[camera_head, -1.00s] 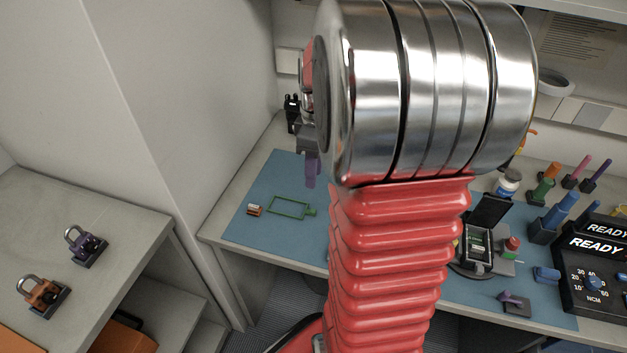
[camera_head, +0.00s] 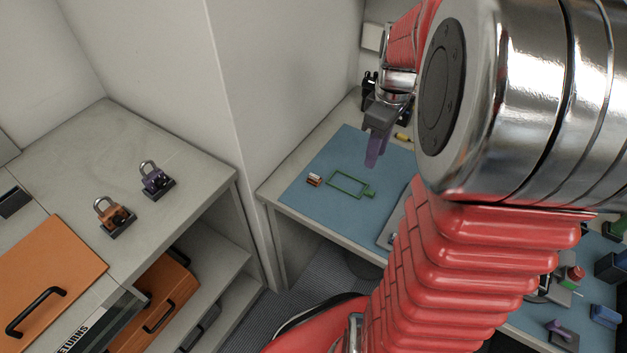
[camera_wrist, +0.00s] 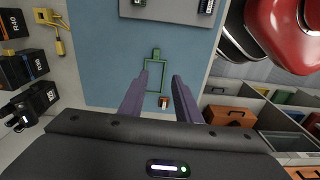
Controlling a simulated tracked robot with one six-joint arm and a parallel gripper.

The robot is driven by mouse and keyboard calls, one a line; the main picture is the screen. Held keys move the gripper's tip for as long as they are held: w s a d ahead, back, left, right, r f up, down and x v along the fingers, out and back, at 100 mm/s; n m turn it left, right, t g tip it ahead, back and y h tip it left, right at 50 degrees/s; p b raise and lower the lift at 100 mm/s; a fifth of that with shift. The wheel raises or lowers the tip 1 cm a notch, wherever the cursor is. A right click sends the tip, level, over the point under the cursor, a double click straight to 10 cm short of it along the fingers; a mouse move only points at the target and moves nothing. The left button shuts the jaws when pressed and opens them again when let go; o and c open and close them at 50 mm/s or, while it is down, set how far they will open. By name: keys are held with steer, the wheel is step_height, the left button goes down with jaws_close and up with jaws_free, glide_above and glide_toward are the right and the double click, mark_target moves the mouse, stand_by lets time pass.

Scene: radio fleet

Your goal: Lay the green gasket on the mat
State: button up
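The green gasket (camera_head: 369,191) is a thin rectangular outline with a small tab at one end. It lies flat on the blue mat (camera_head: 310,193), near the mat's left part. In the wrist view the gasket (camera_wrist: 156,54) shows ahead of and between my fingers, and they do not appear to touch it. My gripper (camera_head: 374,160) hangs above the mat, a little behind and right of the gasket in the head view. In the wrist view my gripper (camera_wrist: 158,78) has its two purple fingers apart with nothing held between them.
A small orange-and-white part (camera_head: 314,180) lies on the mat left of the gasket. Padlocks, one orange (camera_head: 112,214) and one purple (camera_head: 155,179), stand on the left counter. Black battery-like blocks (camera_wrist: 20,68) stand beside the mat. My arm hides much of the bench.

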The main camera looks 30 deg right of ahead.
steer(key=s+a+r+m+t, duration=0.1)
steer(key=s+a+r+m, duration=0.1)
steer(key=a, duration=0.5)
steer(key=s+a+r+m+t, duration=0.2)
steer(key=s+a+r, duration=0.1)
steer(key=a, duration=0.5)
steer(key=s+a+r+m+t, duration=0.1)
steer(key=s+a+r+t, duration=0.1)
steer(key=a, duration=0.6)
steer(key=shift+s+r+m, duration=0.4)
steer(key=shift+s+r, duration=0.15)
steer(key=shift+s, duration=0.25)
